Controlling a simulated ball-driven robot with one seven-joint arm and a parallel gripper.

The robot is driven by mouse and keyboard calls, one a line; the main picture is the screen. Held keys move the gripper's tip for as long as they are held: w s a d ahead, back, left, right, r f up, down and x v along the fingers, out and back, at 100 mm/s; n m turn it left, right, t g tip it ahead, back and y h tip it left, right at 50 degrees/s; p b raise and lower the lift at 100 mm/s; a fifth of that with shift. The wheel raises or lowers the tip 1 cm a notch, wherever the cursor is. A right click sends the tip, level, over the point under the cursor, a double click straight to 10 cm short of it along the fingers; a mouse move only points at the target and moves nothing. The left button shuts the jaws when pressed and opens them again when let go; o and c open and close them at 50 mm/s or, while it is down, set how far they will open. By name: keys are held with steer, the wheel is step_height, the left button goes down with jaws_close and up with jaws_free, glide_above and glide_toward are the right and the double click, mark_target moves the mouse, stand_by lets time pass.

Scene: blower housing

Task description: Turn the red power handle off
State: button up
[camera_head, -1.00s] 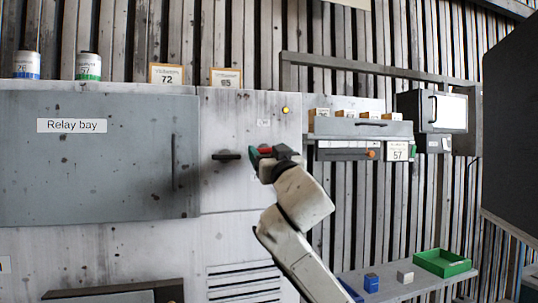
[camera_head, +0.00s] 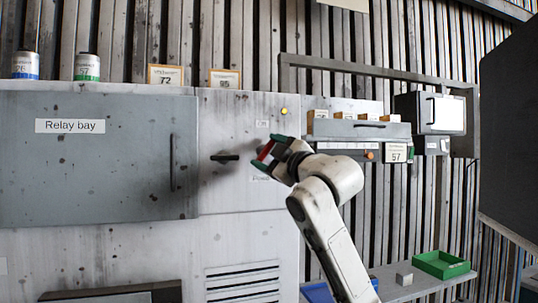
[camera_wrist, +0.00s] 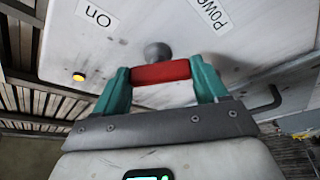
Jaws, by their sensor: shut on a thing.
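The red power handle (camera_wrist: 161,72) is a short red bar on a grey round shaft on the pale cabinet panel. In the wrist view it lies between the green fingers of my gripper (camera_wrist: 160,75), which are shut on its two ends. In the head view my gripper (camera_head: 267,155) is at the panel, with the red handle (camera_head: 265,151) tilted and partly hidden by the fingers. The "On" label (camera_wrist: 98,15) and "Power" label (camera_wrist: 212,14) show on the panel in the wrist view.
A dark handle (camera_head: 224,157) sits on the panel left of my gripper. The Relay bay door (camera_head: 90,170) is further left. A yellow lamp (camera_head: 283,111) is above. A green tray (camera_head: 442,264) is lower right.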

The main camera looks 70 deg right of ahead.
steer(key=n, duration=0.2)
steer(key=n+y, duration=0.1)
steer(key=n, duration=0.2)
steer(key=shift+r+g+y, duration=0.1)
steer(key=shift+g+y, duration=0.2)
steer(key=shift+n+g+y, duration=0.4)
steer(key=shift+n+g, duration=0.1)
steer(key=shift+n, duration=0.9)
steer(key=o, duration=1.1)
steer(key=shift+c, duration=0.2)
steer(key=shift+s, duration=0.1)
steer(key=b+v, duration=0.3)
steer(key=v, duration=0.7)
steer(key=shift+s+a, duration=0.2)
steer(key=shift+s, duration=0.1)
